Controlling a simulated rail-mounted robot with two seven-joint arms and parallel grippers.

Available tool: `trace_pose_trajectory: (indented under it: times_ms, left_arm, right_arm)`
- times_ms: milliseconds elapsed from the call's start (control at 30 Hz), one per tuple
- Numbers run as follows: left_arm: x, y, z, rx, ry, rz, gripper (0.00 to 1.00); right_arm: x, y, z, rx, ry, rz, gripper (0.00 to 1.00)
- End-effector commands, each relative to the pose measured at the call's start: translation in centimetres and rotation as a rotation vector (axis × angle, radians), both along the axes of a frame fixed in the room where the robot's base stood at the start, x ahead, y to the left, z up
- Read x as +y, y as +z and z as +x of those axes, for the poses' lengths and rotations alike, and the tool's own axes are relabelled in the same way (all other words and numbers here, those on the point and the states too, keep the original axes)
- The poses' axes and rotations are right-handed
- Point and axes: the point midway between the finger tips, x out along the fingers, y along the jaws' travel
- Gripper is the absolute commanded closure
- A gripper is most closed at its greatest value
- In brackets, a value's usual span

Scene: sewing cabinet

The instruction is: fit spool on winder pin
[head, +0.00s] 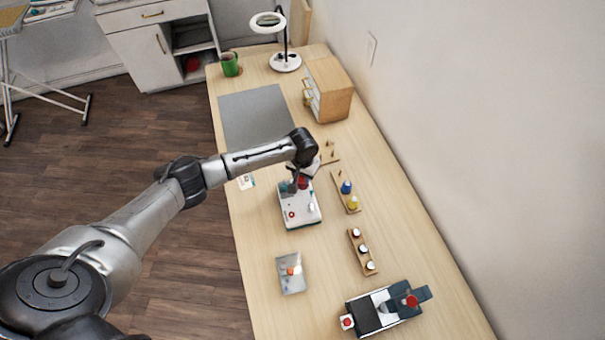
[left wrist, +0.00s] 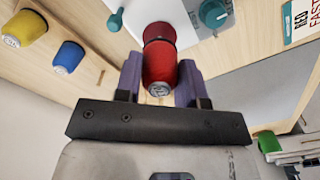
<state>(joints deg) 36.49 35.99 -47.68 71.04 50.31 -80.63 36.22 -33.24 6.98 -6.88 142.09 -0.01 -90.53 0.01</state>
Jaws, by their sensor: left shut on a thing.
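A red spool (left wrist: 160,62) is between the two purple fingers of my left gripper (left wrist: 160,82), which is shut on it. In the head view the red of the spool (head: 303,183) shows under my left gripper (head: 300,180), over the back part of the white winder (head: 298,211). The left wrist view shows the winder's white top (left wrist: 190,25) with a teal knob (left wrist: 213,13) close beside the spool. The spool's far end hides what is beneath it, so I cannot tell whether it touches a pin. My right gripper is not in view.
A wooden rack (head: 341,180) with a blue spool (head: 346,187) and a yellow spool (head: 353,202) stands right of the winder. A second rack (head: 354,247), a small tray (head: 287,284) and a dark machine (head: 371,315) lie nearer. A wooden drawer box (head: 330,90) stands behind.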

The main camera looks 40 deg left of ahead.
Motion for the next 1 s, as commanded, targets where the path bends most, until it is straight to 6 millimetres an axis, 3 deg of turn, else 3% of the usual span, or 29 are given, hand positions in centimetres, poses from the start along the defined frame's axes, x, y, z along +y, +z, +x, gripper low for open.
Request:
trace_pose_trajectory:
  times_ms: [1000]
  left_arm:
    - [-0.03, -1.07, -0.02, 0.000, 0.000, 0.000, 0.86]
  right_arm:
    - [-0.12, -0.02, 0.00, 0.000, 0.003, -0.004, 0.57]
